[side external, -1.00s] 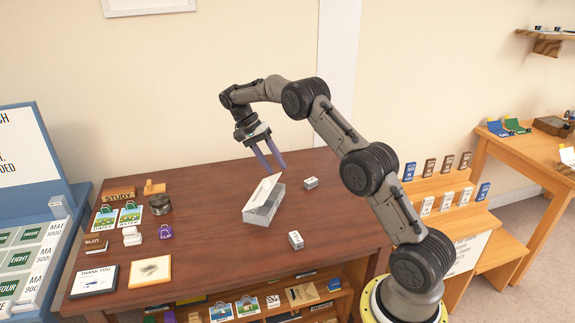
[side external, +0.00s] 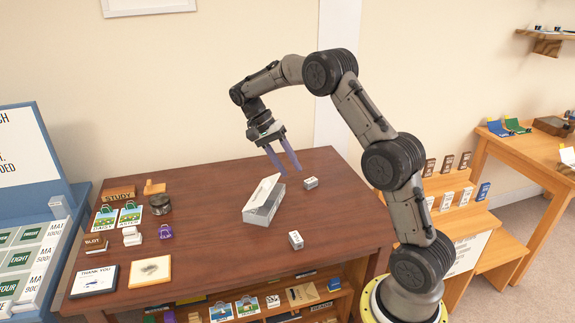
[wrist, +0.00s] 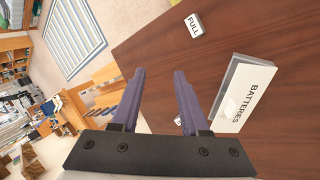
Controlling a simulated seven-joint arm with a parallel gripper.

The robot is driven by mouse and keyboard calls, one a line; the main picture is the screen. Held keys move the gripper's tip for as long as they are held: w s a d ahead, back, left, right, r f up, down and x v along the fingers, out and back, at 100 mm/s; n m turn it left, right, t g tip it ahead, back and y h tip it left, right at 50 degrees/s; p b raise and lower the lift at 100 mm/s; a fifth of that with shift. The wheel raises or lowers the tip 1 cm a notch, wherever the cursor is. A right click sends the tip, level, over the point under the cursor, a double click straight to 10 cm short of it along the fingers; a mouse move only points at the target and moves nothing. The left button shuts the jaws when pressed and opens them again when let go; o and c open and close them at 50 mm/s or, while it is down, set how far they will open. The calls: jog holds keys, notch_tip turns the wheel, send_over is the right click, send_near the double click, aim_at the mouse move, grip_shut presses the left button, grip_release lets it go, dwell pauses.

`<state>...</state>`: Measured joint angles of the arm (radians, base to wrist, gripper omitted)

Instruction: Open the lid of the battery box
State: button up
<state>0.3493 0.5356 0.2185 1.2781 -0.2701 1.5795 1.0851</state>
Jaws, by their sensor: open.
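The battery box (side external: 262,212) is a small grey box on the brown table, right of the table's middle. Its white lid (side external: 264,188) slants and appears raised at an angle along one side. In the wrist view the lid (wrist: 250,100) reads BATTERIES, with a grey wall of the box showing beside it. My gripper (side external: 292,171) is open and empty, above the table just behind and to the right of the box, apart from it. In the wrist view both purple fingers (wrist: 159,72) are spread, with the box to their right.
A small white block (side external: 311,183) sits right of the box and another (side external: 296,240) in front of it. The wrist view shows a block marked FULL (wrist: 194,24). Cards, a dark jar (side external: 160,204) and a purple item (side external: 165,232) stand at left. Table between is clear.

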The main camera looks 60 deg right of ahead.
jog(key=shift+w+f, duration=0.1)
jog(key=shift+c, duration=1.1)
jog(key=shift+t+y, duration=0.6)
jog(key=shift+t, duration=0.3)
jog(key=w+a+f, duration=0.2)
jog(key=shift+w+a+f, duration=0.2)
jog(key=shift+w+f, duration=0.05)
jog(key=shift+w, duration=0.05)
grip_shut()
jog(key=w+a+f+m+t+y, duration=0.3)
jog(key=w+f+m+t+y, duration=0.15)
jog(key=m+t, duration=0.2)
jog(key=s+d+m+t+h, duration=0.2)
jog(key=s+d+m+t, duration=0.1)
jog(key=d+m, duration=0.35)
jog(key=s+d+m+t+h, duration=0.1)
jog(key=s+d+m+t, duration=0.15)
jog(key=d+m, duration=0.4)
jog(key=shift+n, duration=0.75)
jog(key=x, duration=0.6)
jog(key=d+x, duration=0.1)
jog(key=x, duration=0.3)
jog(key=shift+s+f, duration=0.25)
jog(key=shift+s, duration=0.05)
